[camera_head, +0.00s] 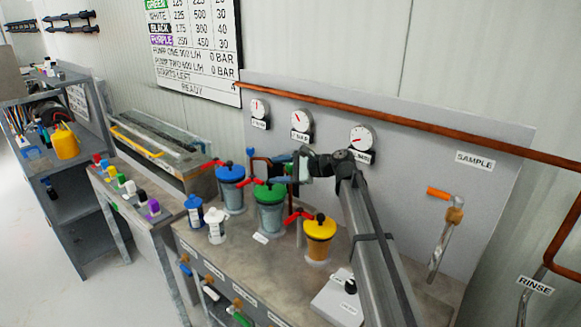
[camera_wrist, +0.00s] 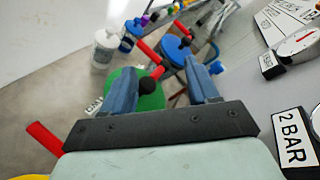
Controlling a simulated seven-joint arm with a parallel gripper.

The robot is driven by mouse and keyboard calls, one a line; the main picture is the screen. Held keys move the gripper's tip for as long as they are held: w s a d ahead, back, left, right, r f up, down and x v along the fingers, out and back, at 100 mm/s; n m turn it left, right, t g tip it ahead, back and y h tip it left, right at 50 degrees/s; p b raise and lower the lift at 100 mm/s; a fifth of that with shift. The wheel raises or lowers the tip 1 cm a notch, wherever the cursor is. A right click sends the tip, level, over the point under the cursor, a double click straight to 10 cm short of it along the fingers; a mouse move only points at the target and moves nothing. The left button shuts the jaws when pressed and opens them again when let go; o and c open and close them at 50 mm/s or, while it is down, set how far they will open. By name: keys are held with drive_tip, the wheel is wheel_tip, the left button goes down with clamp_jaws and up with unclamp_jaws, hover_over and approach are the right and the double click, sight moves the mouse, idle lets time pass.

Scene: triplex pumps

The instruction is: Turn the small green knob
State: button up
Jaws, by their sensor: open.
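My gripper (camera_head: 266,169) is above and beside the green-lidded pump (camera_head: 270,213), its fingers pointing left. In the wrist view my gripper (camera_wrist: 162,68) is open, with two blue fingers apart and nothing held. The round green lid (camera_wrist: 150,96) shows behind and below the left finger, partly hidden by it. A small black knob (camera_wrist: 147,85) on that lid appears between the fingers, and a red handle (camera_wrist: 146,53) extends from it. No contact is visible. A small green part (camera_head: 240,317) also shows low on the bench front, cut by the frame edge.
A blue-lidded pump (camera_head: 231,190) and a yellow-lidded pump (camera_head: 319,240) flank the green one. Blue-capped and white bottles (camera_head: 215,224) stand to the left. Gauges (camera_head: 301,121) and a copper pipe (camera_head: 420,119) run along the back panel. A white box (camera_head: 338,300) sits at the front right.

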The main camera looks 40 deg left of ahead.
drive_tip(key=w+d+f+m+t+y, duration=0.1)
drive_tip(key=w+d+m+t+y, duration=0.3)
drive_tip(key=d+m, duration=0.45)
drive_tip(key=m+t, duration=0.2)
drive_tip(key=m, duration=0.3)
approach(290, 164)
drive_tip(key=a, duration=1)
drive_tip(key=shift+w+f, duration=0.2)
drive_tip(key=shift+f, duration=0.2)
drive_tip(key=shift+d, duration=0.1)
drive_tip(key=c, duration=0.9)
